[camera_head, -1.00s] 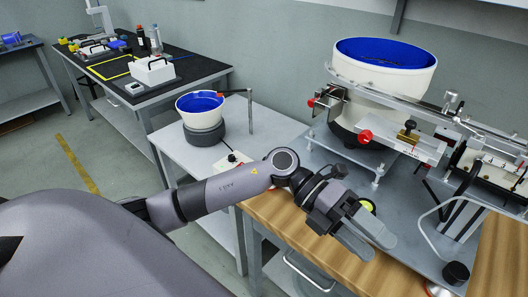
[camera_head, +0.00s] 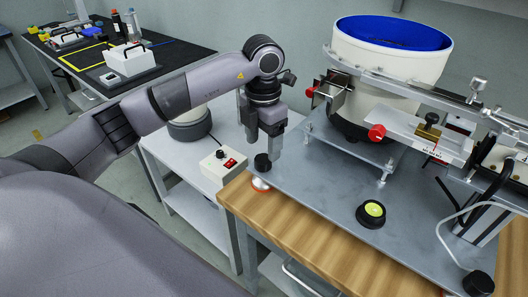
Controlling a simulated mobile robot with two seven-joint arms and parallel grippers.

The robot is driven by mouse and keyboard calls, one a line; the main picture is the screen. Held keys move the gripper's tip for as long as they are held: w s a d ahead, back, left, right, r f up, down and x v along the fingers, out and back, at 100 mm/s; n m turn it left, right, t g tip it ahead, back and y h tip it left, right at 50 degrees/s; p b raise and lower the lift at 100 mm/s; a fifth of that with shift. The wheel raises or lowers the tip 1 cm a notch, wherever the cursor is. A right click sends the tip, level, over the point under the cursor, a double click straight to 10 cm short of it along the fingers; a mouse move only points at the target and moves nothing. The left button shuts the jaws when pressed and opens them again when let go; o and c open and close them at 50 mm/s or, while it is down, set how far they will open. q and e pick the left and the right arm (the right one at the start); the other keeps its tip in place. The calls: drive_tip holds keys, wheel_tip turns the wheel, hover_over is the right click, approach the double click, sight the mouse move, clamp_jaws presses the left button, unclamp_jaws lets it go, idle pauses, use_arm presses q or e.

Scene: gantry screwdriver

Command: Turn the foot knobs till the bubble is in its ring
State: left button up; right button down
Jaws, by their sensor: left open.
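The round bubble level (camera_head: 371,213), a yellow-green vial in a black housing, sits on the grey base plate (camera_head: 318,195). It is too small to tell where the bubble lies against its ring. A black foot knob (camera_head: 262,162) stands at the plate's left corner, above a foot with an orange-red edge (camera_head: 260,184). Another black knob (camera_head: 478,284) is at the front right. My left gripper (camera_head: 265,150) points down at the left knob, open, its fingers close above or beside it; I cannot tell whether they touch. My right gripper is not in view.
A large white bowl feeder with a blue inside (camera_head: 392,45) and a rail with red knobs (camera_head: 377,132) stand on the plate. A white control box with a red switch (camera_head: 224,168) is left of the wooden bench top (camera_head: 290,235). The plate around the level is clear.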

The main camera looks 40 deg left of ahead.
sight(263, 158)
use_arm(q)
drive_tip(key=shift+f, duration=2.1)
drive_tip(key=c, duration=1.1)
drive_tip(key=shift+o, duration=0.2)
drive_tip(key=shift+m, duration=0.3)
